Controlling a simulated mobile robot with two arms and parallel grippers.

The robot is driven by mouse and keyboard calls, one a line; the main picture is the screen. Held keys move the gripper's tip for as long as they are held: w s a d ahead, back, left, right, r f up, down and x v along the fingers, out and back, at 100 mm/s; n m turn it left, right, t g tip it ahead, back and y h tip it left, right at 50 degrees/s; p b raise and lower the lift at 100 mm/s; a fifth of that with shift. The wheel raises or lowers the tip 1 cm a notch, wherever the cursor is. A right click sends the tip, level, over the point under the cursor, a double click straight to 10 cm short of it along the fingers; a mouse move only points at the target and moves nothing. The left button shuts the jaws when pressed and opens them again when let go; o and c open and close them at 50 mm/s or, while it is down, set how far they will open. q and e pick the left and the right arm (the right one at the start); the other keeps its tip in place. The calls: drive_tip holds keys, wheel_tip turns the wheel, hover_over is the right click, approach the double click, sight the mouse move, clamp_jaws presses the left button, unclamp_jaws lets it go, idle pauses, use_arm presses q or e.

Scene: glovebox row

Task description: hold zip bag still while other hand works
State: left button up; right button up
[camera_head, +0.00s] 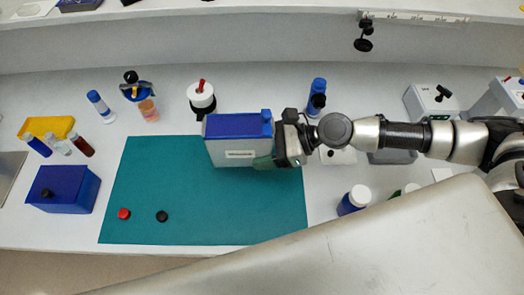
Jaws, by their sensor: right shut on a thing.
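The zip bag seems to be the pale, boxy thing with a blue top (230,150) and a small dark label, upright at the upper right of the teal mat (200,220). I cannot make out a zip on it. My right gripper (273,150) comes in from the right and is shut on the right side of the zip bag. Its fingertips are partly hidden against the bag's edge. My left gripper is not in view.
A red cap (123,214) and a black cap (162,216) lie on the mat's left part. A blue box (63,190), a yellow tray (40,127) and vials stand left. The mat's front middle is clear.

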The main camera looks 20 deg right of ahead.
drive_tip(key=b, duration=0.4)
hover_over(262, 174)
drive_tip(key=shift+f, duration=3.2)
drive_tip(key=shift+f+b, duration=0.85)
drive_tip(key=shift+f, duration=0.55)
drive_tip(key=o, duration=0.9)
drive_tip(key=shift+o, duration=0.5)
drive_tip(key=shift+r, duration=0.1)
